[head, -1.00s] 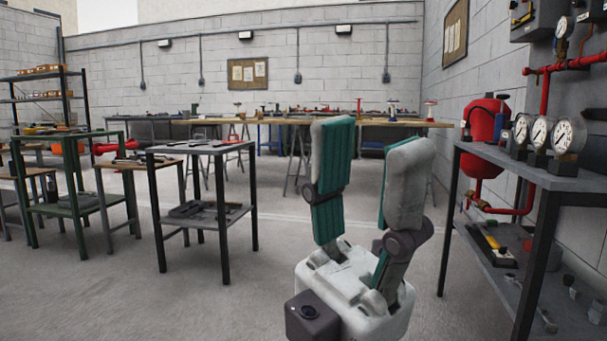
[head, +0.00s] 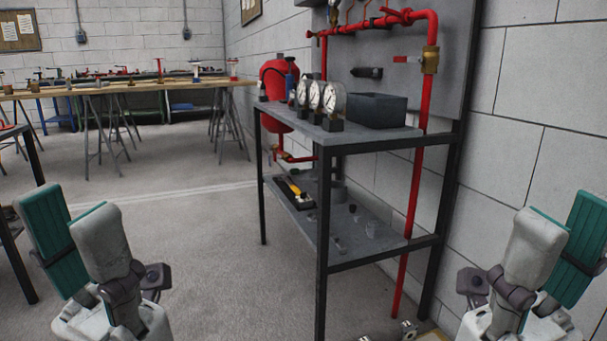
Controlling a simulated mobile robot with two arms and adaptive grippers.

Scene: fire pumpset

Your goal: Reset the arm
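My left gripper (head: 70,212) is at the lower left of the head view, pointing up. Its two grey-white fingers with green pads stand apart, and nothing shows between them. My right gripper (head: 562,222) is at the lower right, also pointing up. Its fingers stand apart too, with no object seen between them. Both grippers are in front of the grey shelf table, one to each side of it in the picture. The lower parts of both arms are cut off by the frame's bottom edge.
The grey shelf table (head: 385,142) holds three pressure gauges (head: 333,99) and a dark box (head: 377,110). A red tank (head: 278,82) is behind it, and a red pipe (head: 418,170) runs down its right side. Open floor lies left of it, with a long workbench (head: 150,90) behind.

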